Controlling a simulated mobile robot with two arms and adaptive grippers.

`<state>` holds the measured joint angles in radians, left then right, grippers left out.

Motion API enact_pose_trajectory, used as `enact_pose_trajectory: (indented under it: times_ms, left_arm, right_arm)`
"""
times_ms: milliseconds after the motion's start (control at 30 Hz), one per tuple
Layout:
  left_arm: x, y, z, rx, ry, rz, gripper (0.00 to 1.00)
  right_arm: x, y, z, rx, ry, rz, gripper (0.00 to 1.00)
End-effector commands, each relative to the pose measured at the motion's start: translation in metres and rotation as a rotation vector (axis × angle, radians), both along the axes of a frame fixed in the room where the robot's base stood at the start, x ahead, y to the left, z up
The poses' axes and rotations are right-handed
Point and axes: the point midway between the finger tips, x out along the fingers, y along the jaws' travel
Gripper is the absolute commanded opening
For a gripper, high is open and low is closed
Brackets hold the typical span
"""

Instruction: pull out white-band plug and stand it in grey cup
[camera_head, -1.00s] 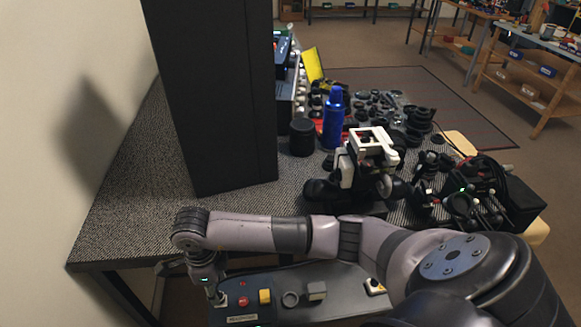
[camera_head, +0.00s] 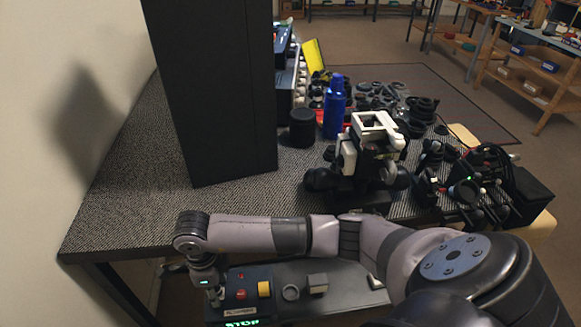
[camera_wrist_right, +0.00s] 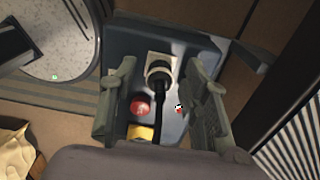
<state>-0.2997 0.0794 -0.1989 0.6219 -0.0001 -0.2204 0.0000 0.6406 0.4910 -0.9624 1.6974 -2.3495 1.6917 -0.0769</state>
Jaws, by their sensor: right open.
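The plug (camera_wrist_right: 159,74) with a pale band stands in a light square socket plate (camera_wrist_right: 162,62) on the dark panel, in the right wrist view. A dark cable or stem runs down from it. My right gripper (camera_wrist_right: 160,92) is open, with one finger on each side of the plug and visible gaps between. In the head view my right gripper (camera_head: 216,297) points down at the panel's left end and hides the plug. My left gripper is out of view.
A red button (camera_wrist_right: 140,105) and a yellow block (camera_wrist_right: 141,133) sit close to the plug. A grey block (camera_head: 318,283) stands right of the cup. The textured table (camera_head: 130,215) behind carries a tall black case (camera_head: 210,90), a blue bottle (camera_head: 334,108) and a black-and-white device (camera_head: 375,135).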

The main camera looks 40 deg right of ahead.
Motion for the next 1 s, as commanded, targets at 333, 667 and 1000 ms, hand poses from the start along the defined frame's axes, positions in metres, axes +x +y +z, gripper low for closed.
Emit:
enact_pose_trajectory:
  times_ms: [333, 667, 1000]
  left_arm:
    - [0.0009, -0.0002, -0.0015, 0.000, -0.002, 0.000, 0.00]
    - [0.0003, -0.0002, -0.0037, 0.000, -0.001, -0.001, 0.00]
    - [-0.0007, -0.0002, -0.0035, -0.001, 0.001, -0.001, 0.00]
  right_arm:
    - [-0.0001, -0.0001, 0.0001, 0.000, 0.000, 0.000, 0.42]
    - [0.0003, -0.0003, -0.0004, -0.001, -0.002, 0.000, 0.42]
    - [-0.0002, 0.0002, 0.0000, 0.000, 0.000, 0.000, 0.34]
